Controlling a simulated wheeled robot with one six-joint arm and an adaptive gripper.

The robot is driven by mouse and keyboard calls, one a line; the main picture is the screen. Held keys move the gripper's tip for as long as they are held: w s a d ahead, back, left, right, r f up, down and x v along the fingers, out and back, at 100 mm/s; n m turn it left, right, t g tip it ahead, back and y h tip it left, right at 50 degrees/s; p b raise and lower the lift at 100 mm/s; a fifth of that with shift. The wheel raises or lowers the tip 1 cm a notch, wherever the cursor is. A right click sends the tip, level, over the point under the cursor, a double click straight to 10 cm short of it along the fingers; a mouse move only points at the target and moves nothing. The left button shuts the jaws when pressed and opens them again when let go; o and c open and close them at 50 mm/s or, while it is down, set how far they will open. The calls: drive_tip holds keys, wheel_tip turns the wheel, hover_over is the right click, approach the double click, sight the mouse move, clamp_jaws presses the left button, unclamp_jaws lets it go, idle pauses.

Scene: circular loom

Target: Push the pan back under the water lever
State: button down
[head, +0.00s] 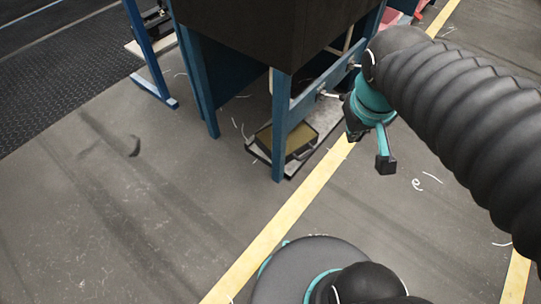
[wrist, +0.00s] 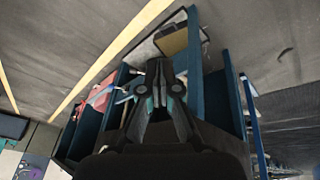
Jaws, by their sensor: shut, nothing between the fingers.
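The pan (head: 300,138), a shallow dark-rimmed tray with a tan inside, sits on the floor by the front blue leg of the dark cabinet, partly hidden behind that leg. It also shows in the wrist view (wrist: 173,41), beyond my fingertips. A small pale fitting (head: 326,93) on the blue rail above may be the water lever; I cannot tell for sure. My gripper (wrist: 157,70) is shut and empty. In the head view, my gripper (head: 357,130) is beside the blue frame, right of the pan and apart from it.
The dark cabinet (head: 262,35) stands on blue legs (head: 280,130). A pale speckled slab (head: 263,157) lies under the pan. A yellow floor line (head: 265,240) runs past it. Open grey floor lies left and in front, with scattered white scraps.

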drive_tip(key=w+a+f+n+g+h+b, duration=0.15)
drive_tip(key=w+a+f+n+h, duration=0.3)
drive_tip(key=w+f, duration=0.5)
drive_tip(key=w+a+f+n+g+h, duration=0.25)
drive_tip(key=w+a+f+n, duration=0.25)
drive_tip(key=w+f, duration=0.4)
drive_tip(key=w+a+f+n+t+h, duration=0.2)
drive_tip(key=a+f+n, duration=0.15)
drive_tip(key=f, duration=0.55)
drive_tip(key=w+a+f+n+t+h, duration=0.1)
drive_tip(key=a+f+n+t, duration=0.25)
drive_tip(key=f, duration=0.45)
drive_tip(key=w+a+f+n+t+h, duration=0.2)
drive_tip(key=a+f+n, duration=0.15)
drive_tip(key=f, duration=0.55)
drive_tip(key=n+t+y+b, duration=0.1)
drive_tip(key=n+t+y, duration=0.1)
drive_tip(key=n+t, duration=0.5)
approach(269, 153)
drive_tip(key=x, duration=0.7)
drive_tip(key=shift+d+r, duration=0.1)
drive_tip(key=shift+d, duration=0.05)
